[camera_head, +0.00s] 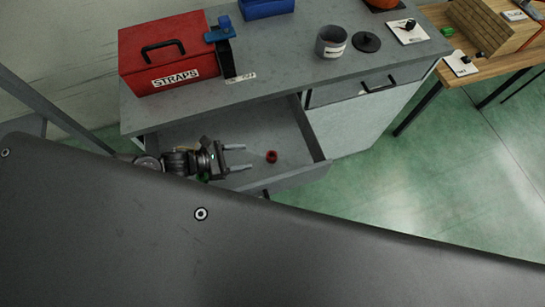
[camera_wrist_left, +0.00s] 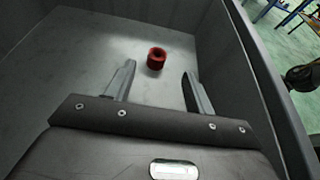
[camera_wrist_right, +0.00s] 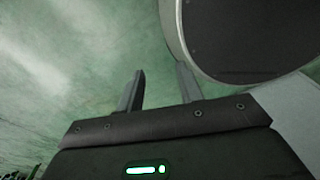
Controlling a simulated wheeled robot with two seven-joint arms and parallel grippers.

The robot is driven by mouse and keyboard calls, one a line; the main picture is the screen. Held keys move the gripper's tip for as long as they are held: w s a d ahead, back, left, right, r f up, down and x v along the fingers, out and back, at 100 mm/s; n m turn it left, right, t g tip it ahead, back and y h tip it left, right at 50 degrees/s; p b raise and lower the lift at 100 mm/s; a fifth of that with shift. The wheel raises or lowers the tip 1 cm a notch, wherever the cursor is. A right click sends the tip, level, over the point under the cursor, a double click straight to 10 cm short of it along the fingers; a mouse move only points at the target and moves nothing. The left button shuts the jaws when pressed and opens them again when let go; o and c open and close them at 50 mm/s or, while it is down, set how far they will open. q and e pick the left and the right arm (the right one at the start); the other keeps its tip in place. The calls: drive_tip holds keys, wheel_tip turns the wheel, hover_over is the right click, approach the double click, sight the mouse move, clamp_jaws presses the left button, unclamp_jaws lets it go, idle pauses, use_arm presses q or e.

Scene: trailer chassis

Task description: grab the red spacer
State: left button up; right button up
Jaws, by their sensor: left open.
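The red spacer (camera_head: 271,157) is a small ring lying on the floor of the open drawer (camera_head: 310,145). It also shows in the left wrist view (camera_wrist_left: 156,59), ahead of the fingertips and roughly between their lines. My left gripper (camera_head: 240,158) is inside the drawer, to the left of the spacer, open and empty, and not touching it. Its two fingers also show in the left wrist view (camera_wrist_left: 160,80). My right gripper shows only in the right wrist view (camera_wrist_right: 158,80), its fingers apart with nothing between them, over the green floor.
The drawer's walls stand close around my left gripper. On the grey bench top (camera_head: 280,65) are a red STRAPS box (camera_head: 165,55), a blue strap tool (camera_head: 222,45), a blue bin (camera_head: 265,8) and a grey cup (camera_head: 330,42). A wooden table (camera_head: 480,55) stands at the right.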

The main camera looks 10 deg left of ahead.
sight(267, 156)
use_arm(q)
drive_tip(key=shift+f+b, duration=0.4)
drive_tip(key=shift+f, duration=0.45)
drive_tip(key=shift+w+a+f, duration=0.1)
drive_tip(key=shift+f, duration=0.1)
drive_tip(key=shift+w+d, duration=0.15)
drive_tip(key=shift+d, duration=0.15)
drive_tip(key=p+x, duration=0.1)
drive_tip(key=x, duration=0.4)
drive_tip(key=shift+w+d+f, duration=0.1)
drive_tip(key=shift+w+d, duration=0.05)
drive_tip(key=p+x, duration=0.2)
drive_tip(key=x, duration=0.2)
drive_tip(key=shift+d+f, duration=0.1)
drive_tip(key=shift+f, duration=0.1)
drive_tip(key=shift+w+d+f, duration=0.15)
use_arm(e)
drive_tip(key=shift+w+r, duration=0.7)
